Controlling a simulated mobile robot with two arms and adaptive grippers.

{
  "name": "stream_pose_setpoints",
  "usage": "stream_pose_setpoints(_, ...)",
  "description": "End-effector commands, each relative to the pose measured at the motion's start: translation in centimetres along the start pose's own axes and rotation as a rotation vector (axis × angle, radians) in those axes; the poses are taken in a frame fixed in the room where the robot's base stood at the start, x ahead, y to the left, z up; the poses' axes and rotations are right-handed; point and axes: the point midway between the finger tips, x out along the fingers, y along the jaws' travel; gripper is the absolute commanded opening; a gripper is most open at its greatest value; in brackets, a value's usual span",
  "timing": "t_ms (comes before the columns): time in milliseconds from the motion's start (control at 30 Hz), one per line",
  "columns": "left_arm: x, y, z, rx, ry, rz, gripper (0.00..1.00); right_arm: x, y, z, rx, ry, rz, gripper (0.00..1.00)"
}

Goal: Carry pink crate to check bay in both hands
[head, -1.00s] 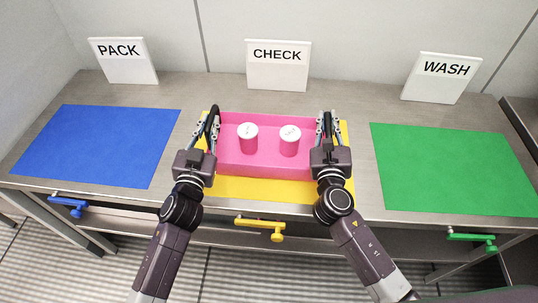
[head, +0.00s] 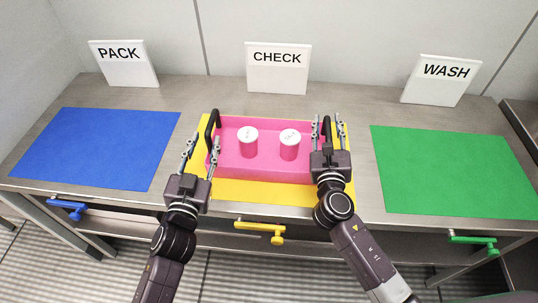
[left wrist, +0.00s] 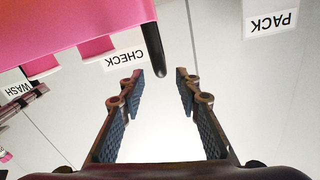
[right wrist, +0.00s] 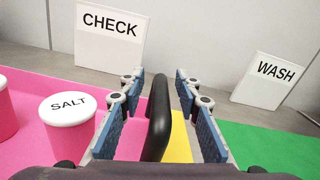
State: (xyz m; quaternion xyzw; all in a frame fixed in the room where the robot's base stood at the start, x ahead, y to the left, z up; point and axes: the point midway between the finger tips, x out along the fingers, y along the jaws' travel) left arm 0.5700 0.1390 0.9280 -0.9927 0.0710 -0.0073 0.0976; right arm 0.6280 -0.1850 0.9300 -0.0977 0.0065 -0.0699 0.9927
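The pink crate (head: 265,168) sits on the yellow mat (head: 262,190) in front of the CHECK sign (head: 278,68). It holds two pink drums with white lids, a left drum (head: 248,146) and a right drum (head: 289,148) that reads SALT in the right wrist view. My left gripper (head: 202,150) is open and empty, in front of the crate's black left handle (head: 209,130). That handle also shows beyond the fingers in the left wrist view (left wrist: 153,50). My right gripper (head: 328,128) is open, its fingers either side of the black right handle (right wrist: 157,120) with gaps showing.
A blue mat (head: 95,148) lies at the left before the PACK sign (head: 123,64). A green mat (head: 455,170) lies at the right before the WASH sign (head: 441,80). Both mats are clear. Coloured drawer handles, such as the yellow one (head: 262,230), stick out at the table's front.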

Motion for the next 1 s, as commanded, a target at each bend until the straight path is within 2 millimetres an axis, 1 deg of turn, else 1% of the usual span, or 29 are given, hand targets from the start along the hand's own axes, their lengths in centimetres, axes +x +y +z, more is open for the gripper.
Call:
stream_pose_setpoints(33, -1.1, 0.1, 0.1, -0.002, -0.003, 0.0, 0.31, 0.0, 0.0, 0.0, 0.0, 0.0, 0.0, 0.31)
stream_pose_setpoints(100, -2.3, 0.1, 0.1, -0.002, -0.002, 0.0, 0.31, 0.0, 0.0, 0.0, 0.0, 0.0, 0.0, 0.31)
stream_pose_setpoints(300, -4.9, 0.1, 0.1, -0.002, -0.001, 0.001, 0.31, 0.0, 0.0, 0.0, 0.0, 0.0, 0.0, 0.31)
stream_pose_setpoints(433, -5.9, 0.1, 0.0, -0.002, 0.0, 0.001, 0.31, 0.0, 0.0, 0.0, 0.0, 0.0, 0.0, 0.31)
stream_pose_setpoints(567, -6.2, 0.0, -0.1, 0.0, 0.001, 0.001, 0.31, -0.3, 0.0, -0.1, 0.0, 0.001, 0.0, 0.31)
stream_pose_setpoints(667, -6.2, 0.0, -0.1, 0.0, 0.002, 0.001, 0.31, -1.4, 0.0, -0.1, 0.0, 0.001, 0.001, 0.31)
stream_pose_setpoints(733, -6.2, 0.1, -0.1, 0.0, 0.001, 0.001, 0.31, -2.6, 0.0, -0.1, 0.0, 0.001, 0.002, 0.31)
stream_pose_setpoints(1000, -6.2, 0.1, 0.0, 0.0, 0.001, 0.001, 0.31, -8.2, 0.0, -0.1, 0.0, 0.003, 0.001, 0.31)
